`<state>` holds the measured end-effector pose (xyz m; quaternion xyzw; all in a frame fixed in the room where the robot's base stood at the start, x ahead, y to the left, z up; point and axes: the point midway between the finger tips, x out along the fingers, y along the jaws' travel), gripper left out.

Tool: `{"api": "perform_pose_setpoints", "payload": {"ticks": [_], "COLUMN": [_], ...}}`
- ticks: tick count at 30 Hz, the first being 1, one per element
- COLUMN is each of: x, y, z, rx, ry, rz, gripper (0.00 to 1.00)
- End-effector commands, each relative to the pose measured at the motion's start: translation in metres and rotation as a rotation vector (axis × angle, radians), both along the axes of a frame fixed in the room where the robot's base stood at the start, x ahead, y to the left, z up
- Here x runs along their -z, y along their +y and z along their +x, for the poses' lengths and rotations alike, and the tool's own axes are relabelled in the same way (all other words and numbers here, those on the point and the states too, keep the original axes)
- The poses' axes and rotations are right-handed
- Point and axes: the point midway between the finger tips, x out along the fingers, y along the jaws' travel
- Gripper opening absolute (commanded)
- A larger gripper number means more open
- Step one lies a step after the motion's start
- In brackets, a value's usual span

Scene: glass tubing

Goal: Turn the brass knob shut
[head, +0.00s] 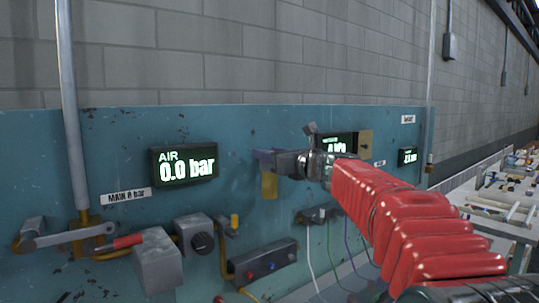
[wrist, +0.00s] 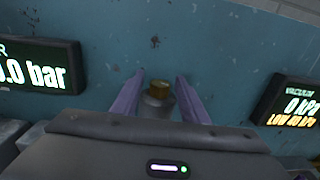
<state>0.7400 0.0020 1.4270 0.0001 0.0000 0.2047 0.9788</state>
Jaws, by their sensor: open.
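In the wrist view a small brass knob (wrist: 159,86) on a grey cylindrical body shows between the two purple fingers of my gripper (wrist: 159,76). The fingers are apart, one on each side, with visible gaps to the knob. I cannot tell how far the tips are from it in depth. In the head view my gripper (head: 262,157) is close to the blue panel (head: 245,125), right of the AIR display. A yellow-brass flat piece (head: 269,187) shows just below the fingers; the knob itself cannot be made out there.
The AIR display (head: 184,164) reads 0.0 bar. A vacuum display (wrist: 294,103) stands right of the fingers in the wrist view. Below are a red-handled lever (head: 128,241), grey boxes (head: 158,261) and a dark box with knobs (head: 265,262). Cables hang lower right.

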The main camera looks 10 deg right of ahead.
Motion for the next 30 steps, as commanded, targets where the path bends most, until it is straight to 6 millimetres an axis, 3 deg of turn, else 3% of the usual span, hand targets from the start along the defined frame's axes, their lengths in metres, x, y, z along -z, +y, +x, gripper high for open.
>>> {"api": "perform_pose_setpoints", "payload": {"ticks": [9, 26, 30], "x": [0.0003, 0.0003, 0.0004], "y": [0.0005, 0.0001, 0.0000], "z": [0.0019, 0.0016, 0.0017], "rx": [0.000, 0.001, 0.000], "ry": [0.000, 0.000, 0.000], "rz": [0.000, 0.000, 0.000], "gripper": [0.40, 0.01, 0.00]}}
